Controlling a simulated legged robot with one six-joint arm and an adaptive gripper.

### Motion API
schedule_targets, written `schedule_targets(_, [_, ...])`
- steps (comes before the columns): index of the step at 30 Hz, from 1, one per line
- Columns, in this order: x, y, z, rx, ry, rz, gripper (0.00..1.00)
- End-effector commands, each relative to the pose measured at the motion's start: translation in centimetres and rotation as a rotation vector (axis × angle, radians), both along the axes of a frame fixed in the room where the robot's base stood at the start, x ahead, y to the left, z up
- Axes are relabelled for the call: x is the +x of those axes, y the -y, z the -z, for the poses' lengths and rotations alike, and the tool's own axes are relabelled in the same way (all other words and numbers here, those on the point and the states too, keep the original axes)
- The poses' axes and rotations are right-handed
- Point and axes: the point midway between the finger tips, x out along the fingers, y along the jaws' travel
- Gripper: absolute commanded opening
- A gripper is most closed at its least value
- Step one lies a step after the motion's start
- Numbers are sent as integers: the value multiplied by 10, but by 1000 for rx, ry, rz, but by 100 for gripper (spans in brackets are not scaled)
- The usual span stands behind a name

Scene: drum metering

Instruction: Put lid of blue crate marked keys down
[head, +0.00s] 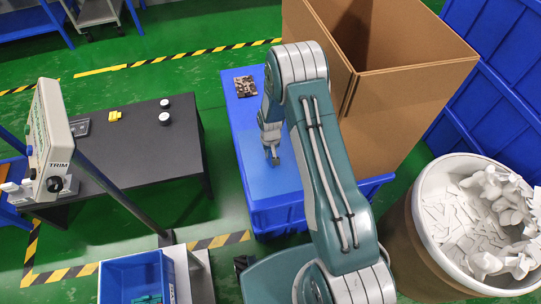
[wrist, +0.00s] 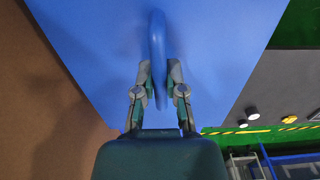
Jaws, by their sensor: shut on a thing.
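The blue crate (head: 285,214) stands on the floor in the middle of the head view, left of a tall cardboard box. Its flat blue lid (head: 246,135) faces up and fills much of the wrist view (wrist: 225,50). My gripper (head: 273,158) is over the lid's near part. In the wrist view my gripper (wrist: 159,82) is shut on the lid's upright blue handle (wrist: 157,35), one finger on each side. I cannot tell whether the lid rests fully on the crate, and no keys marking is readable.
A small patterned item (head: 245,86) lies at the blue surface's far end. The cardboard box (head: 410,110) stands close on the right, with a round bin of white scraps (head: 428,229) nearer. A dark table (head: 140,150) is left. A small blue bin (head: 130,272) is front left.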

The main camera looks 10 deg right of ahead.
Motion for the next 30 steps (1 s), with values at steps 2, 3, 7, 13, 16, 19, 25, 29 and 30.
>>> schedule_targets(2, [9, 3, 12, 0, 2, 1, 0])
schedule_targets(3, [13, 4, 16, -1, 2, 1, 0])
schedule_targets(7, [19, 6, 24, -1, 2, 1, 0])
schedule_targets(13, [24, 8, 43, -1, 0, 1, 0])
schedule_targets(16, [24, 8, 58, -1, 0, 0, 0])
schedule_targets(19, [25, 8, 60, -1, 3, 0, 0])
schedule_targets(25, [25, 8, 61, -1, 3, 0, 0])
schedule_targets(29, [24, 8, 62, -1, 2, 0, 49])
schedule_targets(30, [24, 8, 62, -1, 2, 0, 49])
